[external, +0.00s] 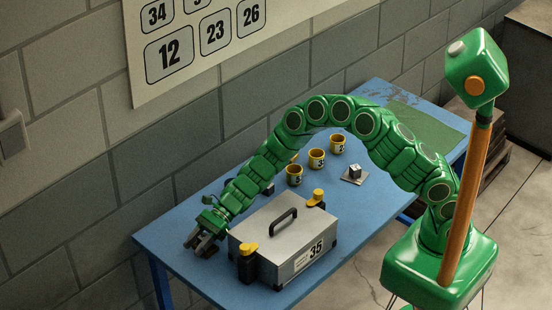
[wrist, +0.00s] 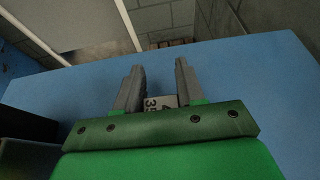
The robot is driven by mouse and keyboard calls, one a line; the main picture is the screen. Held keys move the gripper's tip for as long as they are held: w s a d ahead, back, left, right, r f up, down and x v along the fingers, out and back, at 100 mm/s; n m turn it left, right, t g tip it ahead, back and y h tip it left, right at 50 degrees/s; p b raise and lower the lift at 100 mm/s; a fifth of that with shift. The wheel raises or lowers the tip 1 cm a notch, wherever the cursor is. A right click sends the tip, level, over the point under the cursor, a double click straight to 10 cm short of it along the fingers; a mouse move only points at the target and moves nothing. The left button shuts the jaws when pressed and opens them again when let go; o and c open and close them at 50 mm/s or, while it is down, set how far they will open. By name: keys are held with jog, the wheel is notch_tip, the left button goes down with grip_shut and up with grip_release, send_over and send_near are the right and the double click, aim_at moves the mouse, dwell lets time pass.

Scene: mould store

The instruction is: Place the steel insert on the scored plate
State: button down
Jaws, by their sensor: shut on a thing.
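My gripper (external: 200,243) is low at the left end of the blue table, beside the grey box. In the wrist view, my gripper (wrist: 161,84) is shut on a small grey block marked with dark figures (wrist: 160,101), which looks like the steel insert. Only its upper part shows between the fingers. In the external view the fingers hide most of it. A small pale plate (external: 346,179), likely the scored plate, lies towards the table's right, well apart from my gripper. A small grey block (external: 355,171) stands on it. Any score lines are too small to see.
A grey box labelled 35 (external: 287,250), with a black handle and yellow-topped corner posts, stands just right of my gripper. Several yellow cups (external: 317,160) stand behind it, near the pale plate. A green mat (external: 425,125) covers the far right. The front right of the table is clear.

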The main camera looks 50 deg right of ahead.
jog(key=shift+f, duration=0.1)
jog(key=c, duration=0.7)
grip_release()
jog(key=shift+v, duration=6.05)
